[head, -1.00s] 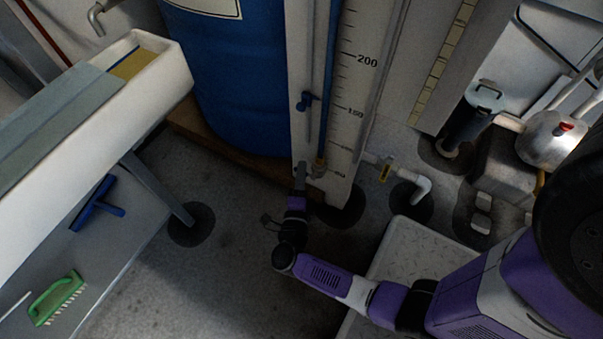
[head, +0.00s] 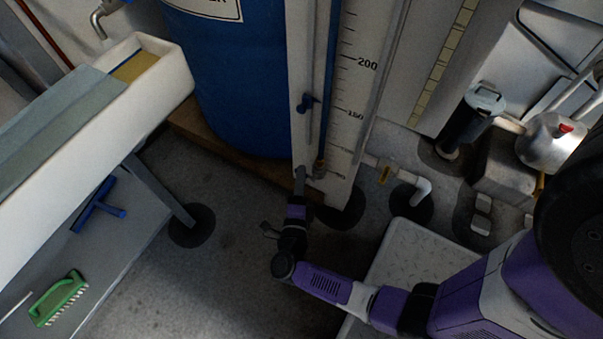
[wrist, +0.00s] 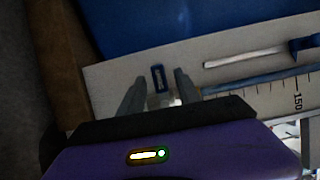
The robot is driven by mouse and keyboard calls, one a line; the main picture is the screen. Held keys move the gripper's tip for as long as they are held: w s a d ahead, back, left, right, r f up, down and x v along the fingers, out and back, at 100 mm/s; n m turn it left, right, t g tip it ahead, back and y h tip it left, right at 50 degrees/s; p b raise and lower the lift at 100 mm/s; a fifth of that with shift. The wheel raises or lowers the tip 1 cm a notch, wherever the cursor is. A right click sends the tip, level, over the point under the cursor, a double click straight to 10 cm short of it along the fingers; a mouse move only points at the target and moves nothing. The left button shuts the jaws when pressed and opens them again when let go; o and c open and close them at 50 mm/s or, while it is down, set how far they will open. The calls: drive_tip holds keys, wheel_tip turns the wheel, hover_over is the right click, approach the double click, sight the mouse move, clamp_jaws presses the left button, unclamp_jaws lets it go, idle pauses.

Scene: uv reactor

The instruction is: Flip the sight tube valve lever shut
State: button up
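The blue valve lever (wrist: 158,78) stands at the foot of the scale board in the wrist view, between my gripper's two fingers. My gripper (wrist: 160,80) is open, with a finger on either side of the lever and a visible gap to each. I cannot tell how deep the lever sits between the fingertips. In the head view my gripper (head: 299,172) is at the bottom left of the white scale board (head: 348,100), and the lever is not clearly seen there.
A blue drum (head: 240,90) stands behind on a wooden base. A white rod with a blue handle (head: 307,102) is above my gripper. A white pipe with a yellow tag (head: 384,174) is at right. A bench (head: 100,200) with a green brush (head: 58,298) is at left.

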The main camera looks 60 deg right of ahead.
drive_tip(key=v, duration=0.6)
drive_tip(key=shift+p, duration=0.4)
